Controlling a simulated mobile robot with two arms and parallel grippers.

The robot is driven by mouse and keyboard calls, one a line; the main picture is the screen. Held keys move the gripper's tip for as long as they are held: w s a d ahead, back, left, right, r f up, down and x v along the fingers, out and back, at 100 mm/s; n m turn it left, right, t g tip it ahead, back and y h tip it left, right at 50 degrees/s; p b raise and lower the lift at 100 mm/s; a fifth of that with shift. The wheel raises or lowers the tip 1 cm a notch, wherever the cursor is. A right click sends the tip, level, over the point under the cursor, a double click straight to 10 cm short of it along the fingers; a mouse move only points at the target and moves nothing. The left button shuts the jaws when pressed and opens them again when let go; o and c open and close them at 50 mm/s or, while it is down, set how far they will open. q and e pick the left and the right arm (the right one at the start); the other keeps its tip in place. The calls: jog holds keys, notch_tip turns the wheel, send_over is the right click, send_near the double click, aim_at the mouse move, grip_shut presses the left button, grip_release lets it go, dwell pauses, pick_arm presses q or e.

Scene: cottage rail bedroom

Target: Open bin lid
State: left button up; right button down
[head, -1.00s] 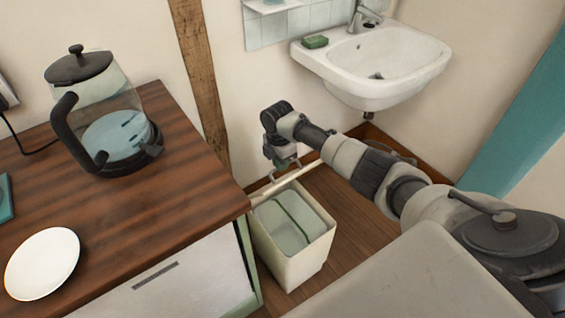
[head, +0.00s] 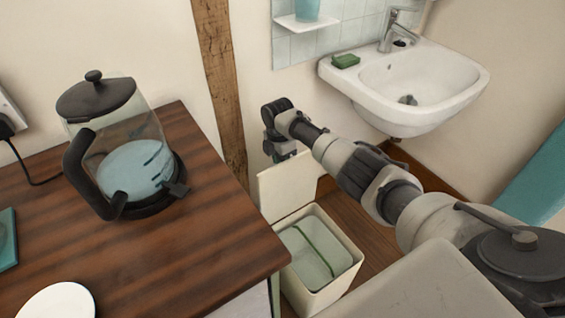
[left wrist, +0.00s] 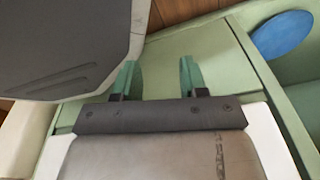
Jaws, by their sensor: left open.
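The cream bin (head: 345,284) stands on the floor beside the wooden-topped cabinet. Its lid (head: 288,186) is raised and stands roughly upright at the back of the bin, its broad face visible. The bin's opening is uncovered and shows a pale lining with a green line across it. My right gripper (head: 284,155) is at the lid's upper edge, on its far side. Its fingertips are hidden by the lid, so I cannot tell contact or jaw state. My left gripper (left wrist: 158,80) is open and empty in the left wrist view, its two fingers apart over a green surface.
A glass kettle (head: 130,150) and a white plate (head: 57,301) are on the cabinet top (head: 215,235). A white sink (head: 420,90) with green soap (head: 345,61) hangs on the wall behind my right arm. A blue disc (left wrist: 283,35) lies at upper right in the left wrist view.

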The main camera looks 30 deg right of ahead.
pick_arm(q)
jog(key=shift+w+r, duration=0.25)
jog(key=shift+w, duration=0.4)
pick_arm(e)
jog(key=shift+a+f, duration=0.1)
jog(key=shift+f, duration=0.45)
jog(key=c, duration=1.2)
grip_release()
jog(key=shift+w, duration=0.15)
jog(key=shift+r, duration=0.2)
pick_arm(q)
jog(key=s+f+p, duration=0.2)
jog(key=s, duration=0.3)
jog(key=shift+s+a+f, duration=0.25)
jog(key=shift+s+a, duration=0.05)
jog(key=shift+a, duration=0.15)
pick_arm(e)
notch_tip(320, 180, up, 11)
jog(key=w, duration=0.1)
jog(key=shift+f, duration=0.15)
